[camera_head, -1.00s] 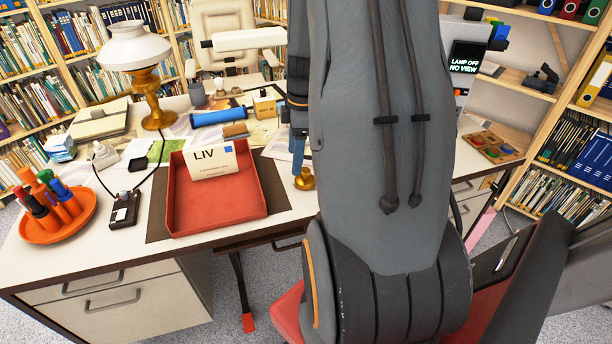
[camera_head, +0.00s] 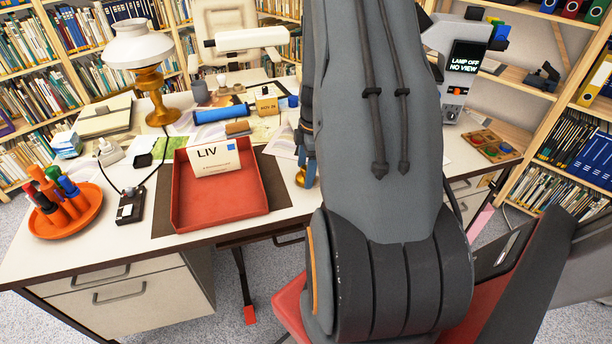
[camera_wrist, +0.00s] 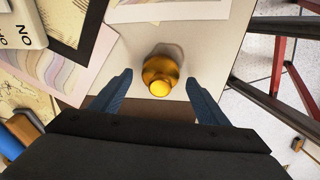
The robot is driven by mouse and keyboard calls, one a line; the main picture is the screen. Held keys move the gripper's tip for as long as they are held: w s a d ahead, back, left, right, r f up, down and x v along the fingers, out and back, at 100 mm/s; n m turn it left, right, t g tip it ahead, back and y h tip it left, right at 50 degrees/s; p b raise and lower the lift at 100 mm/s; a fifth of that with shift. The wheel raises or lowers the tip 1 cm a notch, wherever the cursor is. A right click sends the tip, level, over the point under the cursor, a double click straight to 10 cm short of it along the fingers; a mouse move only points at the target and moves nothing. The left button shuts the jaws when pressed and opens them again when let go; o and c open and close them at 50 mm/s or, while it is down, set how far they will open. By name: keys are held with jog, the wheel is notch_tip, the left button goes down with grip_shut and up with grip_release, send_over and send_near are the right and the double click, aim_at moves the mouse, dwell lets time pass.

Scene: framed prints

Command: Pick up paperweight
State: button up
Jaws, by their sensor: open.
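The paperweight is a small, shiny brass knob with a rounded body. It stands on the pale desktop near the front edge, to the right of the red tray, and in the head view (camera_head: 303,178) it is partly covered by my gripper. In the wrist view the paperweight (camera_wrist: 161,72) lies between the two blue fingertips. My gripper (camera_wrist: 158,80) is open, with one finger on each side and visible gaps to the paperweight. In the head view my arm hides most of the gripper.
A red tray (camera_head: 220,205) with a LIV card (camera_head: 216,158) is left of the paperweight. A blue roll (camera_head: 222,114), papers and a brass lamp (camera_head: 151,95) stand farther back. A wooden tray (camera_head: 490,146) is at the right. The desk edge is close by.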

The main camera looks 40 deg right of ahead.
jog(key=shift+f, duration=0.1)
jog(key=c, duration=1.3)
jog(key=shift+c, duration=0.8)
